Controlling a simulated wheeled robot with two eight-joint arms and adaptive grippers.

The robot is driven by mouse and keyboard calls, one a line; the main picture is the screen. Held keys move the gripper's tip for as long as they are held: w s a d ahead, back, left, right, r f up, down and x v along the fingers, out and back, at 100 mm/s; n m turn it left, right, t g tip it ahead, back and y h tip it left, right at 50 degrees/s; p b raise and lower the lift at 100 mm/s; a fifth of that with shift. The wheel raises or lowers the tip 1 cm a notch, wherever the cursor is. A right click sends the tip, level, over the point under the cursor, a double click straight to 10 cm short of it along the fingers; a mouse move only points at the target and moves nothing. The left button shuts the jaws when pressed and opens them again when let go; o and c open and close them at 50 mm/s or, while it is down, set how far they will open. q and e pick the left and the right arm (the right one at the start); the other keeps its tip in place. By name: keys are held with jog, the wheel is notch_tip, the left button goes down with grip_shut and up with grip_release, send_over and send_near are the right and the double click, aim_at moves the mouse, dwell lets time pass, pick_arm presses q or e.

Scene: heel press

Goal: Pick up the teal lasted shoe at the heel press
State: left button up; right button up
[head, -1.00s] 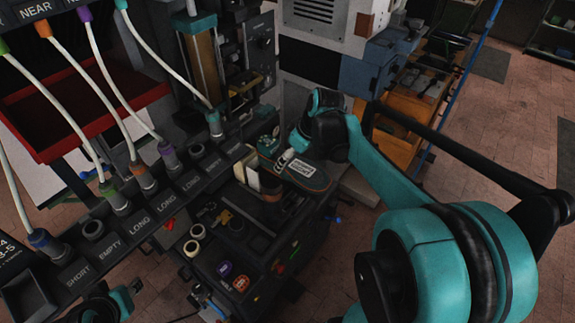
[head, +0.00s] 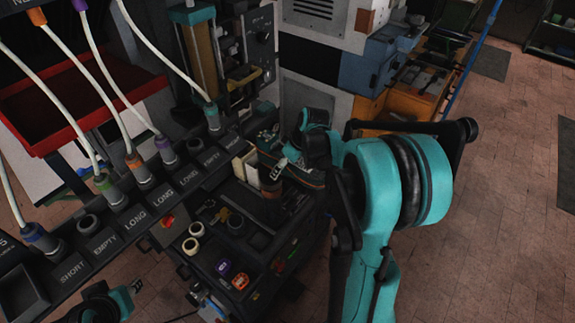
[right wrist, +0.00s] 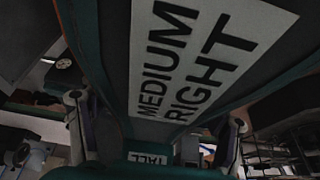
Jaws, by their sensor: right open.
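The teal lasted shoe (head: 307,180) lies at the press, partly hidden behind my right arm in the head view. Its dark sole, with teal edges and a "MEDIUM RIGHT" label, fills the middle of the right wrist view (right wrist: 190,60). A small "TALL" tag shows on a teal part below it. My right gripper (right wrist: 157,115) is open, with one finger on each side of the teal shape; I cannot tell whether they touch it. In the head view its fingers are mostly hidden. My left gripper (head: 118,298) is at the bottom left edge, partly cut off; its jaws are unclear.
A dark rack (head: 130,205) with labelled sockets and cabled plugs runs diagonally on the left. A red tray (head: 75,105) is at upper left. A blue box (head: 370,65) is behind.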

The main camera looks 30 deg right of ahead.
jog(key=shift+w+f, duration=0.2)
jog(key=shift+f, duration=0.3)
jog(key=shift+a, duration=0.1)
jog(key=shift+s+r, duration=0.1)
grip_shut()
